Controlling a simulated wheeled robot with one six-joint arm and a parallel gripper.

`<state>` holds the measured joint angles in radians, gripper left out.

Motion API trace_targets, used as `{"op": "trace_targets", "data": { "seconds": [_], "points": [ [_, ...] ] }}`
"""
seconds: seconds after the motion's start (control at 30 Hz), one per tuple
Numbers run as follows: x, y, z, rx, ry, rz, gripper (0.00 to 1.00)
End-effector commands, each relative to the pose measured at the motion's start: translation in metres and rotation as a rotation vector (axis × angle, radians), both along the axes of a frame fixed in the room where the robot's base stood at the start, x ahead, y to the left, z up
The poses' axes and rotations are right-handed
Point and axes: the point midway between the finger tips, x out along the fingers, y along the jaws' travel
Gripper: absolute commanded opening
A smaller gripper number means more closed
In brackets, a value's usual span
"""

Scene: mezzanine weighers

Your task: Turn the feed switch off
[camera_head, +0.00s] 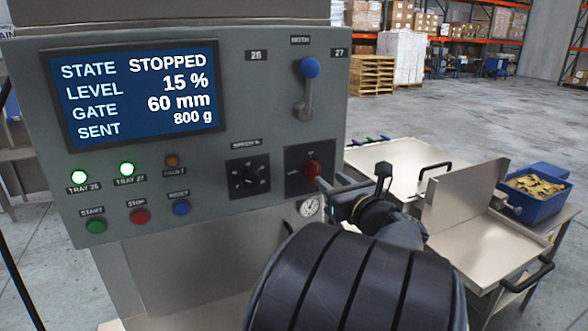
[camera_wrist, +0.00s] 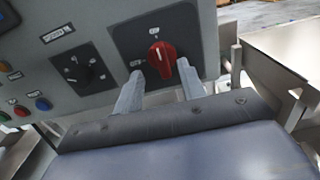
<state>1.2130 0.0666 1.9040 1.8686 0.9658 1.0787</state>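The feed switch is most likely the red rotary knob (camera_head: 312,170) on a dark square plate at the lower right of the grey control panel (camera_head: 225,120); its label is too small to read. In the wrist view the red knob (camera_wrist: 161,58) stands between and beyond my two fingertips, its grip slightly tilted from upright. My gripper (camera_head: 328,186) is in front of the panel beside the knob. In the wrist view my gripper (camera_wrist: 158,82) is open, one finger on each side of the knob, with no clear contact. The panel screen (camera_head: 135,92) reads STATE STOPPED, LEVEL 15 %, GATE 60 mm, SENT 800 g.
A black speed dial (camera_head: 248,176) is left of the red knob. A blue-topped lever (camera_head: 309,70) is above it. Green (camera_head: 96,226), red (camera_head: 139,216) and blue (camera_head: 181,207) buttons sit lower left. A steel tray table (camera_head: 400,160) and a blue bin (camera_head: 535,205) stand right.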

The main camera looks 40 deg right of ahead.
Motion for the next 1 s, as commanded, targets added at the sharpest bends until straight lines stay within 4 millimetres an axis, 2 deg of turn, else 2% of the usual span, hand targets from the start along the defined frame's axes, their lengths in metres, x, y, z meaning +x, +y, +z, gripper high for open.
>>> {"op": "trace_targets", "data": {
  "seconds": [0.1, 0.3, 0.47, 0.73, 1.0],
  "points": [
    [0.022, -0.006, 0.001, 0.002, 0.000, 0.005, 0.38],
    [0.047, -0.014, 0.001, 0.000, 0.001, 0.002, 0.38],
    [0.055, -0.017, 0.000, -0.001, 0.001, 0.002, 0.38],
    [0.056, -0.017, 0.000, -0.001, 0.001, 0.001, 0.38],
    [0.056, -0.017, 0.000, -0.002, 0.002, 0.001, 0.16]
  ]
}}
